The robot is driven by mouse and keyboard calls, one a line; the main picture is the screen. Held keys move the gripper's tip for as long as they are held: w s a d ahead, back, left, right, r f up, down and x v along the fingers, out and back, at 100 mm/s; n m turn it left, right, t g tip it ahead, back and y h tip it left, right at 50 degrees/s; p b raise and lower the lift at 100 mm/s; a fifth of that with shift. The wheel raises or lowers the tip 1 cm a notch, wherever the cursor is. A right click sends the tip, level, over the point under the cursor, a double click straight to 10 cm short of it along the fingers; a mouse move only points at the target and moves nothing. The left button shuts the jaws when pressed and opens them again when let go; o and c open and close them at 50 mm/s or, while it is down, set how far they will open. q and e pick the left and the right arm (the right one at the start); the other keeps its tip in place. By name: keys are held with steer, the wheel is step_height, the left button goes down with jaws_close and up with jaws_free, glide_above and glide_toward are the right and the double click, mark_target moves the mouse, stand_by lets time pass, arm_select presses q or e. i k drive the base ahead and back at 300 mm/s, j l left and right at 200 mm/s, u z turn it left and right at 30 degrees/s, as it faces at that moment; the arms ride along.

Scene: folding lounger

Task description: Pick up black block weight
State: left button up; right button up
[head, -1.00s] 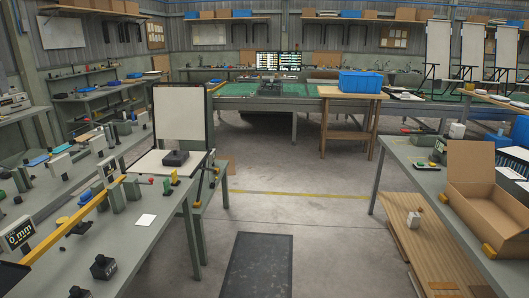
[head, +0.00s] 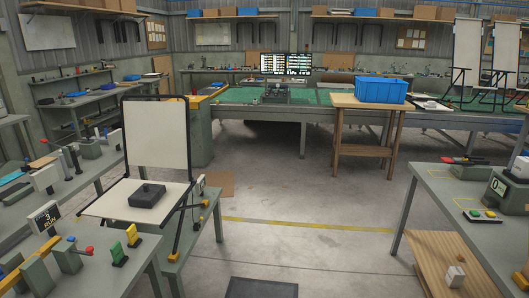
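A black block weight (head: 147,194) with a small knob on top rests on the pale seat of the folding lounger (head: 118,201). The lounger has a dark frame and an upright pale backrest (head: 156,135). It stands on a low grey bench (head: 193,240) to the left of centre. Neither of my grippers shows in the head view.
A grey bench with fixtures and a small display (head: 45,218) fills the left foreground. Another grey table (head: 450,205) stands at the right, with a wooden pallet (head: 440,262) beside it. A blue bin (head: 381,88) sits on a wooden stand behind.

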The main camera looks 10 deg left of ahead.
mark_target(148, 194)
steer(key=i+l+u, duration=0.15)
steer(key=i, duration=1.5)
